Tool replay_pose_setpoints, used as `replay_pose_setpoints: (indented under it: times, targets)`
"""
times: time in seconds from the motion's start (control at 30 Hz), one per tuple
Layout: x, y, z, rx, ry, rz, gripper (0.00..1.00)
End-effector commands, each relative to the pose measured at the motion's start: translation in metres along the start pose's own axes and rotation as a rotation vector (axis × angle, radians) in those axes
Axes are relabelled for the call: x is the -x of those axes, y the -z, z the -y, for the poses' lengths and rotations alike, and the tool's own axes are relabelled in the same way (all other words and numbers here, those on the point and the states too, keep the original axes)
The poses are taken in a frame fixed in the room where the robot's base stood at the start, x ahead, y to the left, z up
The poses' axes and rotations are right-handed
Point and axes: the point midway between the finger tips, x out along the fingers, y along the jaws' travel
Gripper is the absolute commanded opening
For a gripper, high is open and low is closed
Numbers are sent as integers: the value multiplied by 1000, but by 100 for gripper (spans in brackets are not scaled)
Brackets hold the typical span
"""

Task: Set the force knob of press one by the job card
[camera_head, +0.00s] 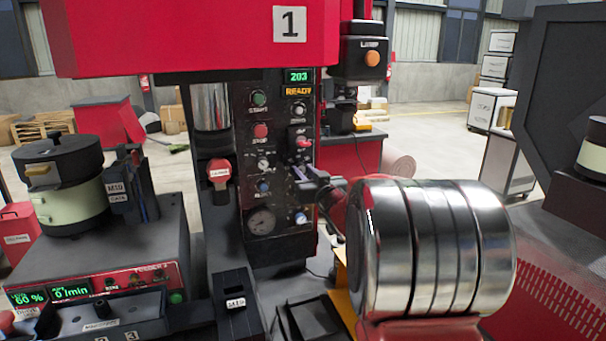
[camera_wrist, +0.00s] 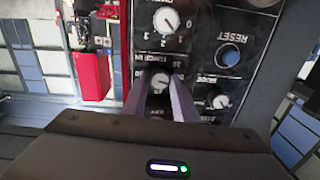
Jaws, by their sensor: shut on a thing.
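Press one (camera_head: 190,40) is a red machine with a white plate marked 1. Its dark control panel (camera_head: 275,150) carries several knobs and buttons, and a green display (camera_head: 298,76) reads 203 with READY below it. My gripper (camera_head: 303,182) is at the right side of the panel. In the wrist view, my gripper (camera_wrist: 165,88) has its two fingers closed on a round knob (camera_wrist: 160,80) by a label that appears to read FORCE kN. The fingers partly hide the knob, and its exact setting cannot be read. I cannot make out a job card.
Close to the fingers are another white dial knob (camera_wrist: 165,21), a blue RESET button (camera_wrist: 228,55) and a small mode knob (camera_wrist: 218,99). A feeder bowl (camera_head: 66,180) stands at the left. A lamp box (camera_head: 366,55) hangs right of the press.

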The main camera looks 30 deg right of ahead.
Motion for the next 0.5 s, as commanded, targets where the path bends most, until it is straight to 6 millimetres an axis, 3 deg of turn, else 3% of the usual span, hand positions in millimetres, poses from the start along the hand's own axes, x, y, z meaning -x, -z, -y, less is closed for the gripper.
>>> replay_pose_setpoints:
  times: [0.5]
  targets:
    - [0,-1,1,-471,-1,-14,4]
